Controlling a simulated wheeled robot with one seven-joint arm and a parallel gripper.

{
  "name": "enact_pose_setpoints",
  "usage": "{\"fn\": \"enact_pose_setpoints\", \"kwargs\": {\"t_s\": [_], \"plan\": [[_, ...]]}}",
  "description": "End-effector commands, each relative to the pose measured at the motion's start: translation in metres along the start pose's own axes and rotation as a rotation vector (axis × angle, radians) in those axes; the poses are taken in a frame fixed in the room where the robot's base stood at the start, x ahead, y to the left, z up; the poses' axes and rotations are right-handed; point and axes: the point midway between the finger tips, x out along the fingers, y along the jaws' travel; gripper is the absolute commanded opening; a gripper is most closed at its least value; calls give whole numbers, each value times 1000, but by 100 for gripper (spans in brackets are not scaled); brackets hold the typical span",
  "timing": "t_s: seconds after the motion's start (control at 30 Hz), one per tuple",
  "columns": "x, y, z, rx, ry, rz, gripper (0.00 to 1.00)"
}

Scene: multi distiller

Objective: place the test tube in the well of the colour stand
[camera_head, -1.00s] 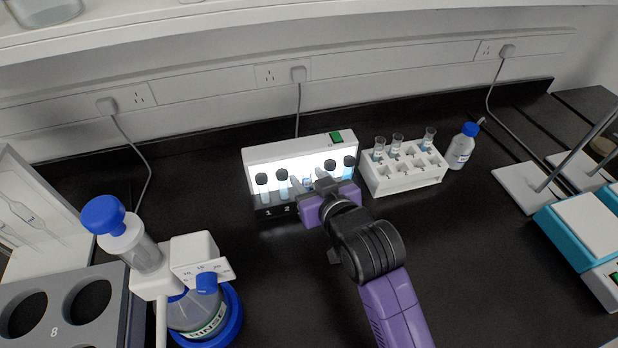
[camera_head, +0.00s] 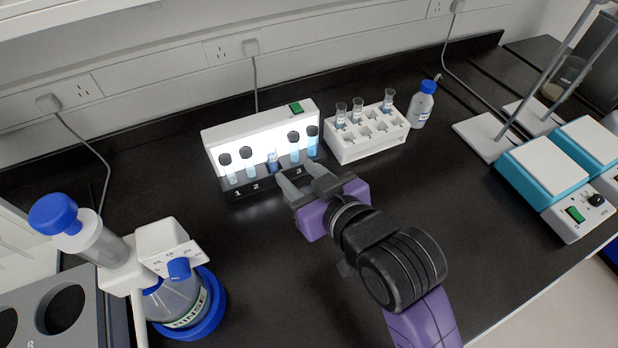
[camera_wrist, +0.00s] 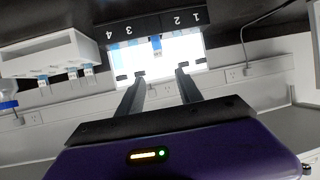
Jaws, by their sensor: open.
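The colour stand (camera_head: 215,140) has a lit white back panel and a black numbered base, with several black-capped tubes standing in it. An uncapped test tube (camera_head: 273,163) with blue liquid stands upright in the stand's middle, between the two pairs of capped tubes. My gripper (camera_head: 299,172) is open and empty, in front of the stand and apart from the tube. In the wrist view, which is upside down, the test tube (camera_wrist: 156,46) shows between the two open fingers, farther off. The tube's bottom in its well is too small to make out.
A white rack (camera_head: 370,148) with three glass tubes stands right of the colour stand, beside a blue-capped bottle (camera_head: 422,105). A rinse bottle (camera_head: 185,303) and white holder are at the left front. Teal hotplates (camera_head: 545,175) are at the right.

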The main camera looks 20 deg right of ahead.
Motion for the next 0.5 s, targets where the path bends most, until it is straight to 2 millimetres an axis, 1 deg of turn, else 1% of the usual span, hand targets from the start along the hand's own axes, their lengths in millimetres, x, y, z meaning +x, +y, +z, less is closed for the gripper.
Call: {"fn": "enact_pose_setpoints", "kwargs": {"t_s": [0.27, 0.33, 0.47, 0.5], "plan": [[-3, 0, 0, 0, -1, 0, 43], [-4, 0, 4, 3, -1, 0, 43], [-13, 0, 24, 20, 1, 7, 43], [-19, 1, 34, 28, 3, 11, 43]]}}
